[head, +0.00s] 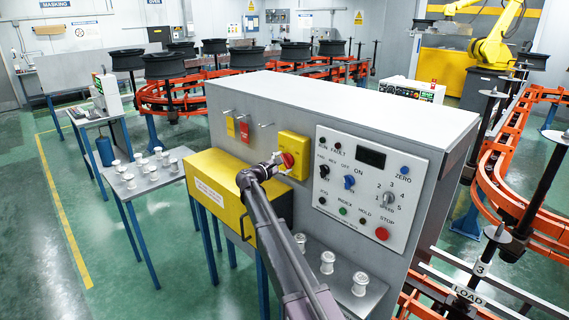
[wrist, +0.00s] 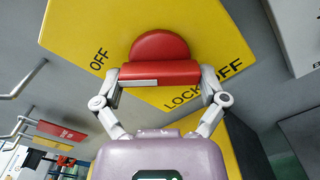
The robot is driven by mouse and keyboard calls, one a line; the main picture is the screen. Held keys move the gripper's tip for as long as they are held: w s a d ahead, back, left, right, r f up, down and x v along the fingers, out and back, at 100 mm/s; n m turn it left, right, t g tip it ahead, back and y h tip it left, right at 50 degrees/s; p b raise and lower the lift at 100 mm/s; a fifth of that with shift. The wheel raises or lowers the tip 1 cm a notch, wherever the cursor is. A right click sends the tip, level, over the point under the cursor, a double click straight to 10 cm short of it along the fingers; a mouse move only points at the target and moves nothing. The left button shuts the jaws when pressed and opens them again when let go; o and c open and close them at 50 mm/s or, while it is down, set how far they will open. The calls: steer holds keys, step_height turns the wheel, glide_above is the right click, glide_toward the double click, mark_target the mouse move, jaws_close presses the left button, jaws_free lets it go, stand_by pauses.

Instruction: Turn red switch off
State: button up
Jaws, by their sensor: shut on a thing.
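The red switch (wrist: 160,60) is a round red knob with a raised bar on a yellow plate (wrist: 85,30) marked OFF and LOCK OFF. In the wrist view my gripper (wrist: 160,78) has its two fingers on either side of the bar, shut on it. In the head view the red switch (head: 288,160) shows on its yellow plate (head: 300,143) on the grey cabinet's front, and my gripper (head: 276,163) is against it. My arm reaches up to it from below. Part of the plate is hidden behind the gripper.
A white control panel (head: 335,205) with knobs and buttons is right of the switch. Red and yellow tags (head: 244,130) hang on hooks to the left. A yellow box (head: 215,180) is mounted below. White spools (head: 328,262) stand on a shelf underneath.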

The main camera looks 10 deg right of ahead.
steer(key=o, duration=0.8)
steer(key=shift+v, duration=6)
